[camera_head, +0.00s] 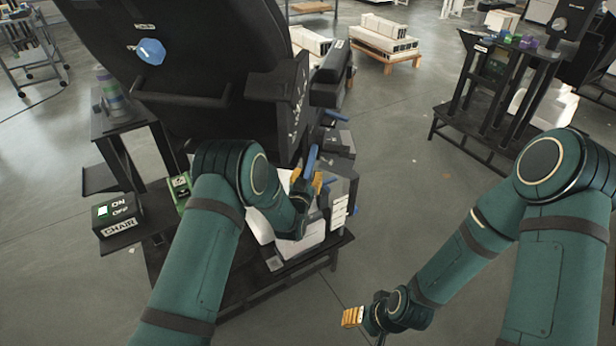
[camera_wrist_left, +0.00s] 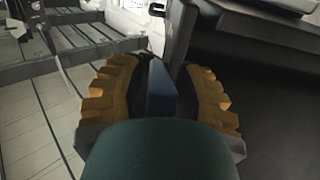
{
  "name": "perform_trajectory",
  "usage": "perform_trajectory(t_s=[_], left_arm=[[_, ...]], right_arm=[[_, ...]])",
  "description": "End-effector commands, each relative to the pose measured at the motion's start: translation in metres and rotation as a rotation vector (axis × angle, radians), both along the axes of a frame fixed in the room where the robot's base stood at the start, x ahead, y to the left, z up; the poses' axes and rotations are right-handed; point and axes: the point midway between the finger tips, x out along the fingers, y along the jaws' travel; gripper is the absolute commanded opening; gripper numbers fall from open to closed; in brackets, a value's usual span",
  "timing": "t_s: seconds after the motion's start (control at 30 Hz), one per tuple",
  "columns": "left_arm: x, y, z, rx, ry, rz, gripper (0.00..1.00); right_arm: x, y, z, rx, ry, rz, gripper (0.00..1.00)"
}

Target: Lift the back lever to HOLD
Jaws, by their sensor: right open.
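A blue lever (camera_head: 311,160) stands up from the chair-like black machine beside its dark back part. My left gripper (camera_head: 306,180) is at this lever, with its orange fingers around it. In the left wrist view the blue lever (camera_wrist_left: 161,92) lies between the two orange fingers, with dark areas on either side; I cannot tell whether the fingers press on it. No HOLD mark is readable, and I cannot confirm that this is the back lever. My right gripper (camera_head: 352,317) is open and low over the floor, away from the machine.
An ON/OFF box marked CHAIR (camera_head: 118,215) stands at left. Another blue handle (camera_head: 336,115) is behind the lever. A black stand (camera_head: 490,110) is at right, with open floor between.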

Motion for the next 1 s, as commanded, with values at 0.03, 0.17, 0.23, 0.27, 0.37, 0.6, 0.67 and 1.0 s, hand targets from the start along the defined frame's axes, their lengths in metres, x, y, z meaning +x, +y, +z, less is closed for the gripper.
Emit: perform_trajectory(t_s=[0.03,0.17,0.23,0.27,0.37,0.6,0.67,1.0], left_arm=[[0.000,0.000,0.000,0.000,0.000,0.000,0.11],[0.000,0.000,0.000,0.000,0.000,0.000,0.00],[0.000,0.000,0.000,0.000,0.000,0.000,0.00],[0.000,0.000,0.000,0.000,-0.001,0.000,0.00],[0.000,0.000,0.000,0.000,-0.001,0.000,0.00],[-0.001,0.000,0.006,0.006,0.037,0.001,0.00],[-0.002,0.001,0.010,0.009,0.061,0.001,0.00],[-0.007,0.001,0.033,0.045,0.290,0.000,0.00]], right_arm=[[0.000,0.000,0.000,0.000,0.000,0.000,0.50],[0.000,0.000,0.000,0.000,0.000,0.000,0.50],[0.000,0.000,0.000,0.000,0.000,0.000,0.50],[0.000,0.000,0.000,0.000,0.000,0.000,0.50],[0.000,0.000,0.000,0.000,0.000,0.000,0.50],[-0.001,0.000,0.007,0.001,0.003,0.000,0.50],[-0.002,0.000,0.010,0.001,0.004,0.000,0.50],[-0.007,0.001,0.039,0.003,0.017,0.003,0.50]])
